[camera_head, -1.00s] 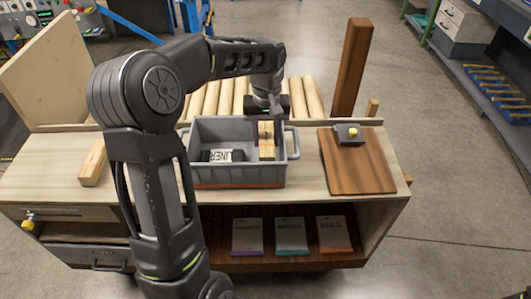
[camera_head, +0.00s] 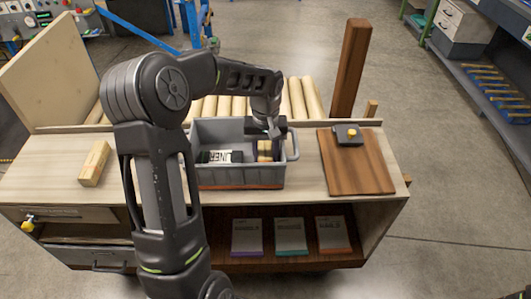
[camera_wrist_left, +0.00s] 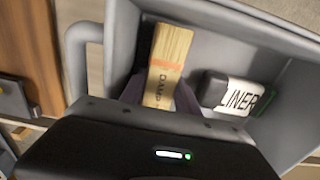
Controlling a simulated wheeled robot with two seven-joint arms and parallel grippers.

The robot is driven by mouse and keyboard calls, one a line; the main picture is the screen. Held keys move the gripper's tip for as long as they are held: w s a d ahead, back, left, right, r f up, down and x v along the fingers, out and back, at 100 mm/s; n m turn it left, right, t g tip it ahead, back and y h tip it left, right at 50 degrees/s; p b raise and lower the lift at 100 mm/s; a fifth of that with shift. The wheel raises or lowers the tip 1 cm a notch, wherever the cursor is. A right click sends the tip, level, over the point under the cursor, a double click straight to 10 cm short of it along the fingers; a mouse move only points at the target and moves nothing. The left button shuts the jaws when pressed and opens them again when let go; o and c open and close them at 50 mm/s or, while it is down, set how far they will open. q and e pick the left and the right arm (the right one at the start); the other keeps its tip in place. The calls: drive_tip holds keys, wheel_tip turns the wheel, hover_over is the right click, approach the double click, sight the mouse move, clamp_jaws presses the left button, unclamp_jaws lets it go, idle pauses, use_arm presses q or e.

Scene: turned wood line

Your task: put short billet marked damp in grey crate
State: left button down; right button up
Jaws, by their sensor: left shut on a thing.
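The short billet marked DAMP (camera_wrist_left: 169,62) is pale wood with a reddish line, and it is between my left gripper's fingers in the left wrist view. In the head view the billet (camera_head: 264,150) shows inside the right part of the grey crate (camera_head: 238,176), below the rim. My left gripper (camera_head: 272,135) reaches down into the crate and is shut on the billet. Whether the billet touches the crate floor cannot be seen. My right gripper is not in view.
A black and white package marked LINER (camera_wrist_left: 238,95) lies in the crate beside the billet. Another pale billet (camera_head: 95,163) lies on the bench at left. A brown board (camera_head: 358,172) with a dark block (camera_head: 348,135) is right of the crate. Round timbers lie behind.

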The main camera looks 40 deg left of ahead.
sight(266, 153)
use_arm(q)
drive_tip(key=c, duration=1.2)
unclamp_jaws()
drive_tip(key=shift+f, duration=0.15)
drive_tip(key=shift+o, duration=0.2)
wheel_tip(266, 153, up, 12)
drive_tip(key=shift+r+b, duration=0.2)
drive_tip(key=shift+b, duration=0.1)
